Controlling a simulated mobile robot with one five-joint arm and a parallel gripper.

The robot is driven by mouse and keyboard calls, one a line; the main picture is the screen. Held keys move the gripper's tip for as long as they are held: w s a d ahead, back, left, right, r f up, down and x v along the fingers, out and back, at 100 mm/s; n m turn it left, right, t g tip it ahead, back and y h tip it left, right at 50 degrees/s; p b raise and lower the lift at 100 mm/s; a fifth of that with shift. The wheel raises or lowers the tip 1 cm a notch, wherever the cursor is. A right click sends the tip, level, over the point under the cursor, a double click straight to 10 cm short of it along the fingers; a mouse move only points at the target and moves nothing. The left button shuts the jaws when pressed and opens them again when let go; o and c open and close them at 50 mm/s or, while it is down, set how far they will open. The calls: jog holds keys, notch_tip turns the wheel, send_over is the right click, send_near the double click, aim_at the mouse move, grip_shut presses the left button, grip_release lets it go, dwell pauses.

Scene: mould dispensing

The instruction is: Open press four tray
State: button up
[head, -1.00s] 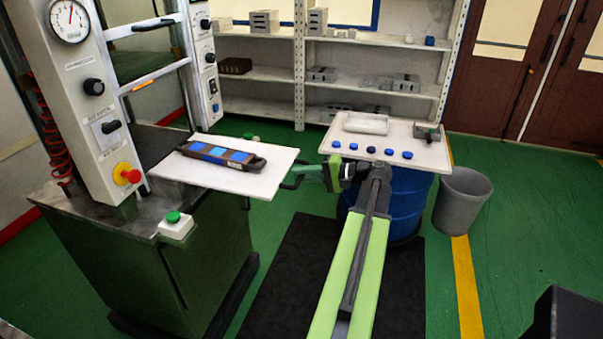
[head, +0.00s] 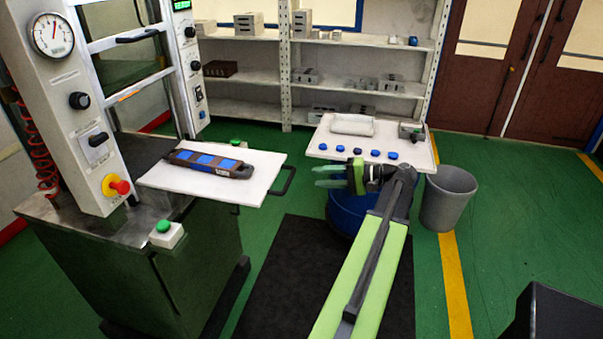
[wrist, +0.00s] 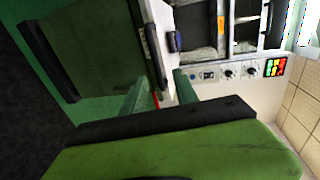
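The press (head: 95,110) stands at the left of the head view. Its white tray (head: 250,190) is slid out towards the right, with a dark mould with blue patches (head: 212,163) lying on it. The tray's black handle (head: 284,181) sticks out at its right end. My gripper (head: 322,176) is just right of the handle, apart from it, with its green fingers spread and nothing between them. In the wrist view the fingers (wrist: 160,90) point towards the press, and the white tray (wrist: 160,38) shows near their tips. A press number cannot be read.
Shelves (head: 287,70) line the back wall. Green floor lies open between press and barrel.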

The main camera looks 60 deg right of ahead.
jog(key=v, duration=0.6)
jog(key=shift+s+p, duration=0.15)
jog(key=shift+p, duration=0.3)
